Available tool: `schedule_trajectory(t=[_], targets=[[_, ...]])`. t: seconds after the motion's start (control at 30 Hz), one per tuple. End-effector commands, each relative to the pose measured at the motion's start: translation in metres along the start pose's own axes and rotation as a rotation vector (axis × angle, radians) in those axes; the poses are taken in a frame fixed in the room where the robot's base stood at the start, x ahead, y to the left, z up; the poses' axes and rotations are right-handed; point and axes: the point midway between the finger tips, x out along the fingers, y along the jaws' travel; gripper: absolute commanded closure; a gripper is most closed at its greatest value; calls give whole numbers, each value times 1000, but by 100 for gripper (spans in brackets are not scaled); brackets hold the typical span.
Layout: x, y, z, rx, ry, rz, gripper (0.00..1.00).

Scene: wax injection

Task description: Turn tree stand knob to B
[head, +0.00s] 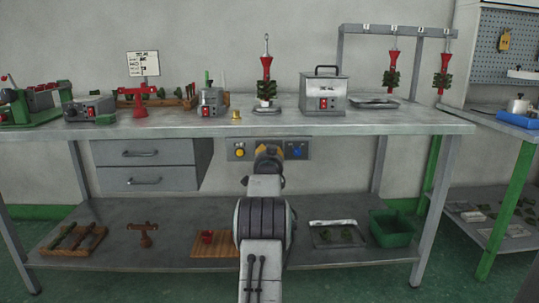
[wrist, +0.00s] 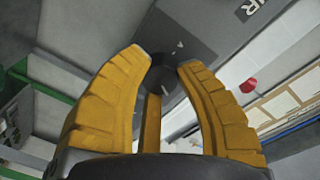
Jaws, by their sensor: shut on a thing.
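A dark round knob (wrist: 160,72) sits on a grey panel (wrist: 196,22) in the wrist view. My gripper (wrist: 164,66) is shut on the knob, with one yellow finger on each side of it. A pale line shows on the knob, and a small white mark is on the panel beside it; the letters are too small to read. In the head view my gripper (head: 268,150) is at the panel under the bench edge and hides the knob. A red wax tree with green pieces (head: 266,80) stands on the bench above.
The panel also has a yellow button (head: 240,152) on the left and a blue fitting (head: 297,151) on the right. The grey bench top (head: 380,122) overhangs it. Drawers (head: 150,165) hang to the left. A lower shelf (head: 180,220) holds trays and a green bin (head: 393,228).

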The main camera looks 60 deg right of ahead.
Motion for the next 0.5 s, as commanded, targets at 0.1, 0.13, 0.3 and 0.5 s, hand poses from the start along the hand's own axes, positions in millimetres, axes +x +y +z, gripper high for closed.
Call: schedule_trajectory(t=[0.1,0.13,0.3,0.5], targets=[[0,-1,7,54,-14,3,100],[0,-1,7,66,-14,3,100],[0,-2,7,109,-17,5,100],[0,-2,8,127,-18,5,100]])
